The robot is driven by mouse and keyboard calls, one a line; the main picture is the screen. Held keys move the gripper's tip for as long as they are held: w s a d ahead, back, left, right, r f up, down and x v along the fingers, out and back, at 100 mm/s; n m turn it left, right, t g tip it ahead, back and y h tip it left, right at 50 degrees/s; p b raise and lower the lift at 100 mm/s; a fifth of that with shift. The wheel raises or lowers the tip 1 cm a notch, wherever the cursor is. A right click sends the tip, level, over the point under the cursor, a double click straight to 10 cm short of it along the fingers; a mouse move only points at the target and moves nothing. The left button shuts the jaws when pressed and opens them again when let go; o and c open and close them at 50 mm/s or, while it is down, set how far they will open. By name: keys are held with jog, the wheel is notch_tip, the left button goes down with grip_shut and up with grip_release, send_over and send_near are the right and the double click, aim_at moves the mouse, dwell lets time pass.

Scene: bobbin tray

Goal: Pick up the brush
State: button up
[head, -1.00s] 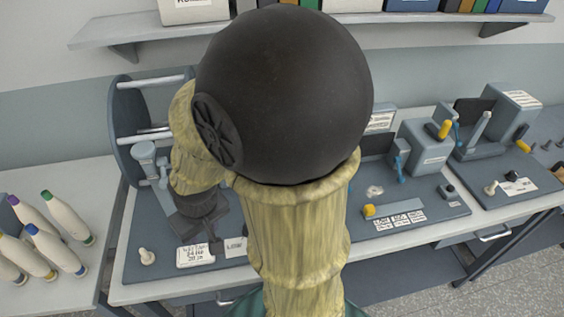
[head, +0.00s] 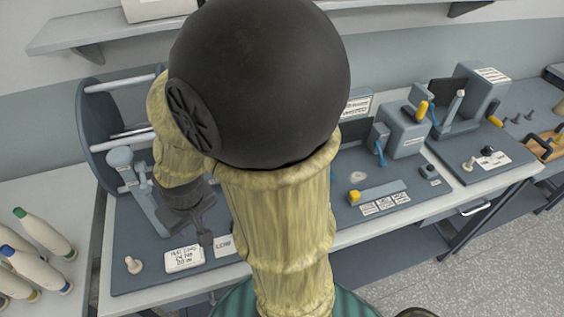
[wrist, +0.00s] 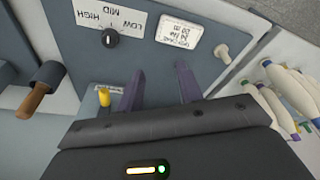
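I cannot make out a brush for certain in either view. My gripper (wrist: 159,85) is open in the wrist view, with its two dark purple fingers apart and nothing seen between them. In the head view my gripper (head: 203,228) hangs low over the left bench panel, partly hidden by my arm. A brown-handled piece with a dark grey collar (wrist: 41,90) shows left of the fingers in the wrist view; I cannot tell what it is.
A grey panel (wrist: 150,60) with a black knob (wrist: 110,38), labels and a pale peg (wrist: 222,54) lies below the fingers. Several pale bobbins (head: 45,232) lie at the left. Grey machines (head: 402,132) and a wooden tray (head: 540,152) stand at the right.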

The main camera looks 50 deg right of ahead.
jog(key=o, duration=0.4)
jog(key=w+d+r+g+p, duration=0.1)
jog(key=w+d+r, duration=0.15)
jog(key=d, duration=0.25)
jog(key=w+d+r+m+p, duration=0.1)
jog(key=w+d, duration=0.2)
jog(key=d, duration=0.2)
jog(key=w+d+r+g+p, duration=0.1)
jog(key=w+d, duration=0.2)
jog(key=d, duration=0.1)
jog(key=shift+m+g, duration=0.3)
jog(key=shift+m, duration=0.6)
jog(key=s+d+r, duration=0.1)
jog(key=d, duration=0.6)
jog(key=d+r+p, duration=0.1)
jog(key=d+r, duration=0.1)
jog(key=d, duration=0.5)
jog(key=s+d+r+p, duration=0.1)
jog(key=d, duration=0.6)
jog(key=shift+s+r, duration=0.35)
jog(key=shift+r, duration=0.05)
notch_tip(320, 180, down, 12)
jog(key=p, duration=0.3)
jog(key=shift+f, duration=0.15)
jog(key=shift+w, duration=0.1)
